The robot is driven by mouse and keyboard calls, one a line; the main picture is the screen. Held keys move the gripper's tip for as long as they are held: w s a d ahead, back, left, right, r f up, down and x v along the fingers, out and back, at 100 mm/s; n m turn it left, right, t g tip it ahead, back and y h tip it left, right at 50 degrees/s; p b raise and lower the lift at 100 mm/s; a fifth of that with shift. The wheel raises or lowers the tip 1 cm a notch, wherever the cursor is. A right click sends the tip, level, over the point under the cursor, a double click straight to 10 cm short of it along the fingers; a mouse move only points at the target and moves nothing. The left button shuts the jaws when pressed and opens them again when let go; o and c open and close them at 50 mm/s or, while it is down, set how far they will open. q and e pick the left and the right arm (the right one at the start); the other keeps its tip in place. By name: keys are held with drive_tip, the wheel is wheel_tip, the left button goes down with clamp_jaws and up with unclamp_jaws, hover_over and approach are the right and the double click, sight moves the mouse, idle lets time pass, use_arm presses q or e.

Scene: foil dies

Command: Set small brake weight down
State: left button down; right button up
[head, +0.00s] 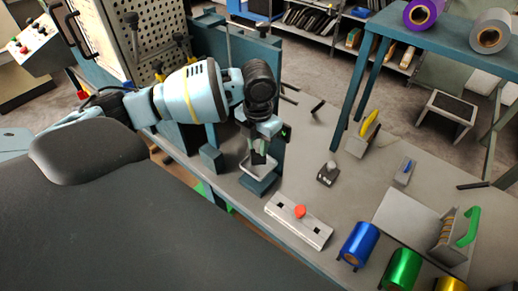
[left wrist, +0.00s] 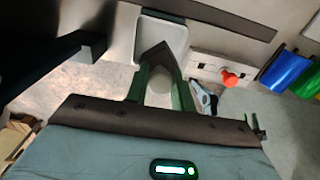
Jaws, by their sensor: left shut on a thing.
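My left gripper (head: 258,150) points down over a small white square tray (head: 257,170) on a teal block near the bench's near edge. In the left wrist view its green fingers (left wrist: 160,90) are shut on the small brake weight (left wrist: 157,58), a dark grey body with a pale round knob between the fingers. The white tray (left wrist: 178,35) shows just beyond the weight. I cannot tell whether the weight touches the tray. In the head view the fingers mostly hide the weight. A similar dark weight with a grey knob (head: 327,174) stands apart on the bench to the right. My right gripper is not in view.
A pale bar with a red knob (head: 299,221) lies right of the tray. Blue (head: 358,244) and green (head: 401,270) foil rolls stand at the front right. A teal post (head: 278,158) rises close behind the gripper. The bench between the loose weight and the bar is clear.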

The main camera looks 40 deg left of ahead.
use_arm(q)
drive_tip(key=shift+w, duration=0.1)
drive_tip(key=shift+w+a, duration=0.2)
drive_tip(key=shift+w, duration=0.1)
drive_tip(key=shift+f, duration=1.7)
drive_tip(key=shift+f, duration=0.15)
drive_tip(key=c, duration=1.2)
unclamp_jaws()
wheel_tip(320, 180, up, 12)
drive_tip(key=shift+r+p, duration=0.1)
drive_tip(key=shift+p, duration=0.25)
